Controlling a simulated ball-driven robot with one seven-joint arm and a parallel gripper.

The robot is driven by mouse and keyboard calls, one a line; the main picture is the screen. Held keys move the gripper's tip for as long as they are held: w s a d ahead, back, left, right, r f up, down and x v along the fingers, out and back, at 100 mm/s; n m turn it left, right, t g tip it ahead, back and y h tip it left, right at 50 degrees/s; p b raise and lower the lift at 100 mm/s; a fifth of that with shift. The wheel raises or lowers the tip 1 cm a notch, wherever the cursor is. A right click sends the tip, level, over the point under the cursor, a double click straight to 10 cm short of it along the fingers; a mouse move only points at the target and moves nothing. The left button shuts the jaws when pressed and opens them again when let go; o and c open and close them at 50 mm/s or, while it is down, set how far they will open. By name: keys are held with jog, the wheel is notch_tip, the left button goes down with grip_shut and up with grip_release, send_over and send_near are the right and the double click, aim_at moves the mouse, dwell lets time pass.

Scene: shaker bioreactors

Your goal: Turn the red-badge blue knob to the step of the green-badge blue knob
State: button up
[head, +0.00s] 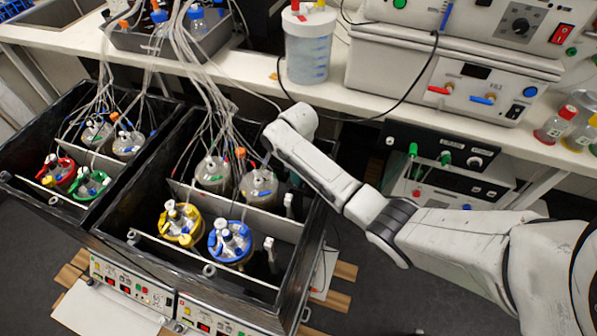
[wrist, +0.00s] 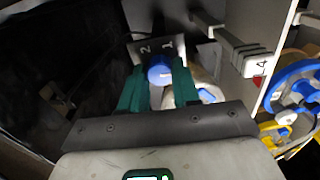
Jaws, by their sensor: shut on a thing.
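In the wrist view my gripper (wrist: 160,84) has its two green fingers closed on either side of a blue knob (wrist: 159,70).
The black box (head: 110,238) holds vessels with a yellow lid (head: 180,240) and a blue-ringed lid (head: 246,255). Pale handles (wrist: 235,50) and a plate marked 4 (wrist: 258,66) stand right of my fingers. Tubes hang close by; a white shelf (head: 345,98) runs behind.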

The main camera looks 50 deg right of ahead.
jog(key=o, duration=1.1)
jog(key=shift+c, duration=0.2)
notch_tip(320, 180, up, 11)
jog(key=shift+f, duration=0.15)
dwell(0.3)
